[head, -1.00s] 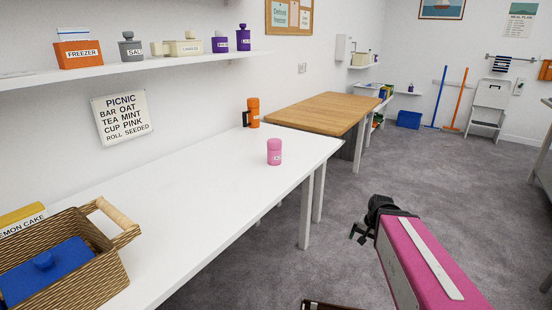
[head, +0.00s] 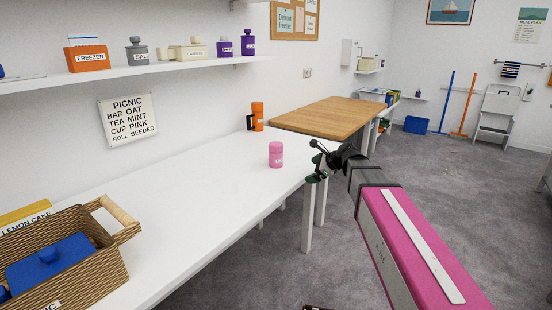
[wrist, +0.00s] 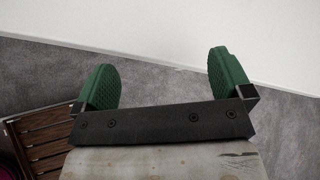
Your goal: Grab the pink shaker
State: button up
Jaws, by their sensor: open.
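The pink shaker (head: 276,155) stands upright on the white table (head: 185,205), near its far right end, with a small white label on its front. My gripper (head: 314,161) is just right of the shaker in the head view, near the table's right edge, apart from it and empty. In the wrist view my gripper (wrist: 168,80) shows two green finger pads spread wide with nothing between them. The wrist view shows grey floor and a white surface beyond the fingers, and the shaker is not in it.
A wicker basket (head: 115,272) with a blue lidded item sits at the table's near left. An orange flask (head: 257,116) stands behind the shaker by the wall. A wooden-topped table (head: 325,117) is beyond. Brown wooden slats (wrist: 42,140) show low in the wrist view.

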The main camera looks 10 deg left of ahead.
aim_at(279, 144)
jog(key=w+a+r+m+y, duration=0.25)
jog(key=a+r+m, duration=0.25)
jog(key=a+r, duration=0.45)
jog(key=shift+t+y, duration=0.25)
jog(key=shift+t, duration=0.05)
jog(key=x, duration=0.9)
jog(key=shift+w+r, duration=0.15)
jog(key=shift+r, duration=0.15)
jog(key=c, duration=1.3)
